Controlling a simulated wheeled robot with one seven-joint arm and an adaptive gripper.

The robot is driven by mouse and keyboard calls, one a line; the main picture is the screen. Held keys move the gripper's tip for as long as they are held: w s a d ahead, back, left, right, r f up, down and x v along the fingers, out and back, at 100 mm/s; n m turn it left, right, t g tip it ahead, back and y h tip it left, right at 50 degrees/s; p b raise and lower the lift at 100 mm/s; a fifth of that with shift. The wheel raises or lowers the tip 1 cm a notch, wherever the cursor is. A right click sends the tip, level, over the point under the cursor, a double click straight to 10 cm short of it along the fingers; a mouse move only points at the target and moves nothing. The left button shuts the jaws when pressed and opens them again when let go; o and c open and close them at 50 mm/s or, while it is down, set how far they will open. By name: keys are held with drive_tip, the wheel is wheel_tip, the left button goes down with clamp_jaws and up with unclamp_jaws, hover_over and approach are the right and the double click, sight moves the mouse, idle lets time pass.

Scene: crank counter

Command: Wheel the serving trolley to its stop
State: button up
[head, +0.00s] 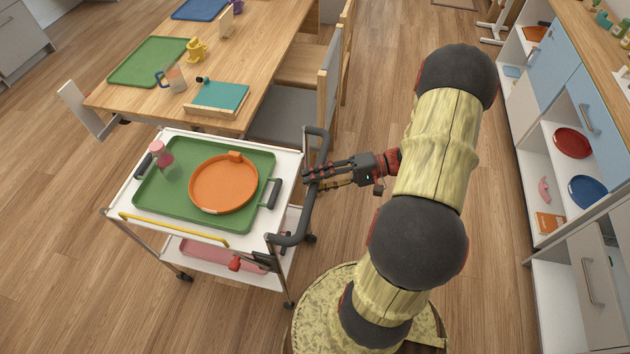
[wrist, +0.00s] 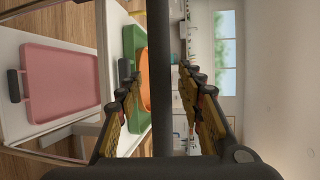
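The white serving trolley (head: 290,165) stands left of my arm, with a dark looped push handle (head: 293,239) on its right end. The trolley also shows in the wrist view (wrist: 20,125). My gripper (head: 306,177) is at the middle of the handle. In the wrist view, the handle bar (wrist: 159,35) runs between the two fingers of my gripper (wrist: 161,72), with a visible gap on each side, so the fingers look open around it. I cannot make out a stop for the trolley.
A green tray (head: 160,205) with an orange pan (head: 222,187) and a pink-topped item rides on the trolley; a pink tray (head: 205,252) lies below. A wooden table (head: 255,55) and chair (head: 328,90) stand just behind. Shelves (head: 545,225) line the right. Floor left is clear.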

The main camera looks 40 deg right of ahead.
drive_tip(key=v, duration=1.2)
drive_tip(key=shift+r, duration=0.1)
idle(0.4)
